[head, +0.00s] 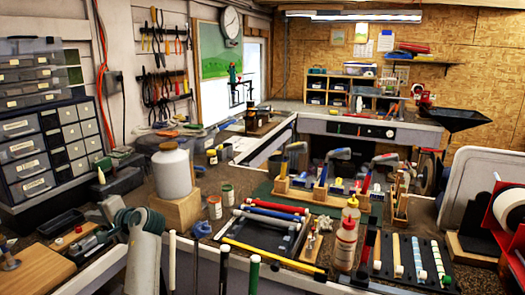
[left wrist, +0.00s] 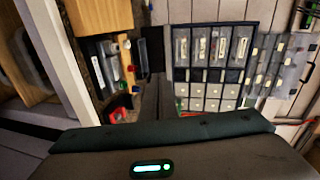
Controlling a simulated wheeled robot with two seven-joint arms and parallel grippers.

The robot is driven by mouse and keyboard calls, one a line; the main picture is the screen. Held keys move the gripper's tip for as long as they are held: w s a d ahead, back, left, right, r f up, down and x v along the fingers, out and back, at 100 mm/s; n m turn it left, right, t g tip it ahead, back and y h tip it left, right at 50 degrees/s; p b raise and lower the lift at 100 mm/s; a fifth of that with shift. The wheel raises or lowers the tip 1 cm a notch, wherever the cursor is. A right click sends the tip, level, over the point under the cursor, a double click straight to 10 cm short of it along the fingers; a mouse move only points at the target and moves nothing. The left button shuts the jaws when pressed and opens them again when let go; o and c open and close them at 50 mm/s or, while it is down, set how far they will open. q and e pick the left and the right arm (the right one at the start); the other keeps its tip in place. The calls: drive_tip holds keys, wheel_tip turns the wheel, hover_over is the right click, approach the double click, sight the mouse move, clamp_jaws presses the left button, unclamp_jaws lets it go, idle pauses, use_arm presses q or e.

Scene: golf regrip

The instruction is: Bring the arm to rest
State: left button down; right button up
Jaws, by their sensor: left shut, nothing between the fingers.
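My left arm (head: 141,248) stands at the lower left in the head view, a pale grey link with a rounded joint on top. It is beside the wooden board and small-parts tray at the left bench. My right gripper is not in view.
A white jar (head: 172,174) stands on a wooden block right of the arm. Further right are a tray of coloured grips (head: 262,238), clubs in wooden holders, bottles (head: 345,243) and a grip rack (head: 412,262). A wooden block (left wrist: 100,15) is at the top left in the wrist view.

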use_arm(q)
drive_tip(key=s+d+f+n+h, duration=0.1)
drive_tip(key=s+d+f+h, duration=0.3)
drive_tip(key=s+f, duration=0.85)
drive_tip(key=s+d+f+h, duration=0.3)
drive_tip(key=s+d+f, duration=0.3)
drive_tip(key=s+f, duration=0.65)
drive_tip(key=s+d+f+g+h, duration=0.1)
drive_tip(key=s+d+f+h, duration=0.15)
drive_tip(key=s+d, duration=0.5)
drive_tip(key=s+d+f+g+h, duration=0.1)
drive_tip(key=s+d+f+h, duration=0.2)
drive_tip(key=s, duration=0.7)
drive_tip(key=s+d+f+g+h, duration=0.1)
drive_tip(key=s+d+f+h, duration=0.15)
drive_tip(key=s+d, duration=0.45)
wheel_tip(320, 180, down, 28)
drive_tip(key=s, duration=0.2)
drive_tip(key=s+a+f+g, duration=0.1)
drive_tip(key=s+a+f, duration=0.1)
drive_tip(key=s+f, duration=0.7)
drive_tip(key=s+a+f+g+y, duration=0.1)
drive_tip(key=s+a+f, duration=0.1)
drive_tip(key=s+f, duration=0.7)
drive_tip(key=shift+s+f, duration=0.15)
drive_tip(key=shift+s, duration=0.1)
